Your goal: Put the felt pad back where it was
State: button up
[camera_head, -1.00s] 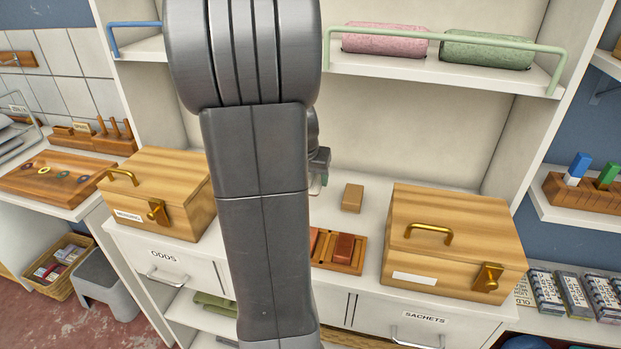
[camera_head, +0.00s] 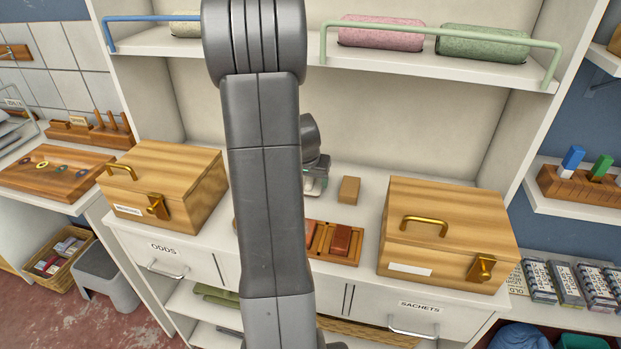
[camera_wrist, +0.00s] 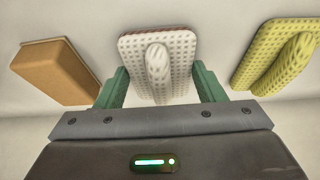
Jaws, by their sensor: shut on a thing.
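My gripper (camera_wrist: 161,86) has its two green fingers on either side of a white dotted pad (camera_wrist: 157,52) with a raised grip and a reddish edge, and is shut on it. I take this to be the felt pad, but its material is not certain. A brown block (camera_wrist: 52,72) lies to its left and a yellow dotted pad (camera_wrist: 281,56) with a similar grip to its right. In the head view my gripper (camera_head: 316,184) is low over the back of the counter, left of a brown block (camera_head: 348,190); the held pad is mostly hidden there.
A wooden tray (camera_head: 322,256) with reddish blocks sits at the counter front, partly behind my arm. Latched wooden boxes stand at left (camera_head: 164,186) and right (camera_head: 447,234). A shelf (camera_head: 430,72) with rolled towels hangs above.

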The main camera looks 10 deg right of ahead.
jog(key=shift+f, duration=0.15)
jog(key=o, duration=0.9)
jog(key=shift+r, duration=0.55)
jog(key=v, duration=1.1)
jog(key=shift+s+r, duration=0.1)
jog(key=shift+s, duration=0.1)
